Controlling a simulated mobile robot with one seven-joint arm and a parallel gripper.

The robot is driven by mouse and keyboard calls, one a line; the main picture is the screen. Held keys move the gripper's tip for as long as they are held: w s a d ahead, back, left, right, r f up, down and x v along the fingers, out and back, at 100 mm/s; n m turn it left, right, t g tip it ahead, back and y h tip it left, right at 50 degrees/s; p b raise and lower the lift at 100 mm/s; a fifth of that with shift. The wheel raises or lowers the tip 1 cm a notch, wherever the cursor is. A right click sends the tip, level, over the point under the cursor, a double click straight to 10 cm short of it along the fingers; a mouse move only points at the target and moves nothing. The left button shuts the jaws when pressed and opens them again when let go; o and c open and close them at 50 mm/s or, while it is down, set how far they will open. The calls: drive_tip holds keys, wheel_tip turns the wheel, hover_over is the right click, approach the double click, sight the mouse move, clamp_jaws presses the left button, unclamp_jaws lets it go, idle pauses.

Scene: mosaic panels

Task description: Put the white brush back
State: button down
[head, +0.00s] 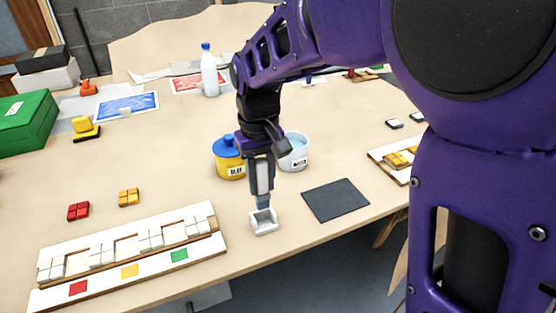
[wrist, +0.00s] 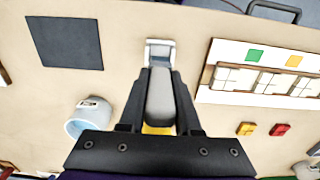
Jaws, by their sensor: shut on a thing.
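My gripper (head: 262,190) points down near the front edge of the table, and it also shows in the wrist view (wrist: 160,78). It is shut on a pale grey-white piece (wrist: 160,100), which looks like the white brush's handle. The lower end of the held piece is by a small white open holder (head: 264,230), also seen just beyond the fingertips in the wrist view (wrist: 160,43). The brush's head is not clearly visible. I cannot tell whether the brush touches the holder or is inside it.
A yellow pot with a blue lid (head: 229,158) and a white pot of pale blue (head: 294,153) stand behind my gripper. A dark square mat (head: 336,200) lies right. A white mosaic panel (head: 130,278) lies left. Red tiles (head: 78,211) and yellow tiles (head: 129,197) lie behind it.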

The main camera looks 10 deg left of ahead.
sight(261, 159)
drive_tip(key=shift+f+b, duration=0.4)
drive_tip(key=shift+f, duration=2.7)
drive_tip(key=shift+f, duration=0.15)
drive_tip(key=c, duration=0.6)
unclamp_jaws()
wheel_tip(261, 159, up, 12)
drive_tip(key=shift+r+p, duration=0.2)
drive_tip(key=shift+p, duration=0.7)
